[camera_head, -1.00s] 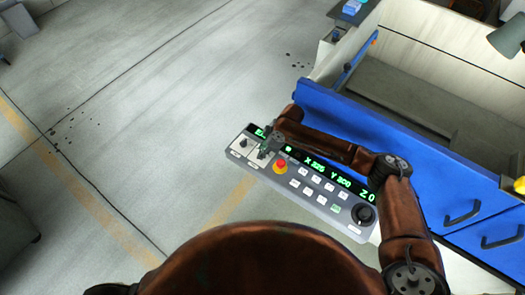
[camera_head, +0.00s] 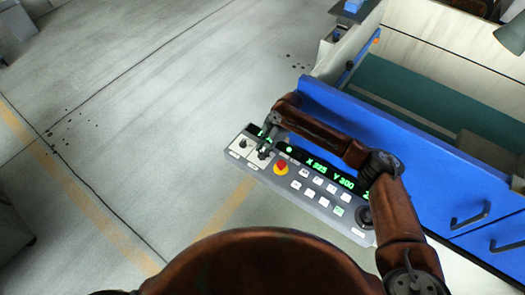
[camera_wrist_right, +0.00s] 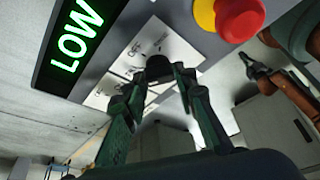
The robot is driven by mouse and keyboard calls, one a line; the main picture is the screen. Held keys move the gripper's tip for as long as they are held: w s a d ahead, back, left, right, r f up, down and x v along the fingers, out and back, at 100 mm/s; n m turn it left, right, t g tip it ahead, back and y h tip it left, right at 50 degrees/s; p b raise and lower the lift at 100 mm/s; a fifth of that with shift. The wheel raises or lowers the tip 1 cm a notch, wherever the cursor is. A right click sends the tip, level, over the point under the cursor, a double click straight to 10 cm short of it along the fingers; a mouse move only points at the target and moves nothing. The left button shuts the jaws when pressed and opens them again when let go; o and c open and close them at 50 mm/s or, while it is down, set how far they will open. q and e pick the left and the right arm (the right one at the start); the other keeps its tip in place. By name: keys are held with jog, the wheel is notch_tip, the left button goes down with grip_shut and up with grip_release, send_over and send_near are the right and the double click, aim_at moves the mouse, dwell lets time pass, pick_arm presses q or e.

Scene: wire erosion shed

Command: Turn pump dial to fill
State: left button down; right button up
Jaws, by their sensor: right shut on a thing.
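The control panel (camera_head: 300,182) is a grey slanted box with a green-lit display, a red stop button on yellow (camera_head: 281,168), several white keys and two small dials on white plates at its left end. My right gripper (camera_head: 264,149) is over the right-hand of these dials. In the right wrist view its fingers (camera_wrist_right: 160,78) are closed around a black dial knob (camera_wrist_right: 158,66) on a white plate with small "OFF" lettering. The fingers hide part of the plate, so the knob's setting and name cannot be read. My left gripper is not in view.
The display strip (camera_wrist_right: 72,45) shows "LOW" in the right wrist view. Behind the panel is a blue-fronted machine (camera_head: 390,135) with a tank (camera_head: 400,88) whose inside looks dark teal. A large black knob (camera_head: 362,215) is at the panel's right end. The floor at left is clear.

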jog(key=o, duration=1.1)
jog(key=shift+r, duration=0.1)
jog(key=v, duration=0.7)
jog(key=shift+d+r, duration=0.1)
jog(key=shift+r, duration=0.05)
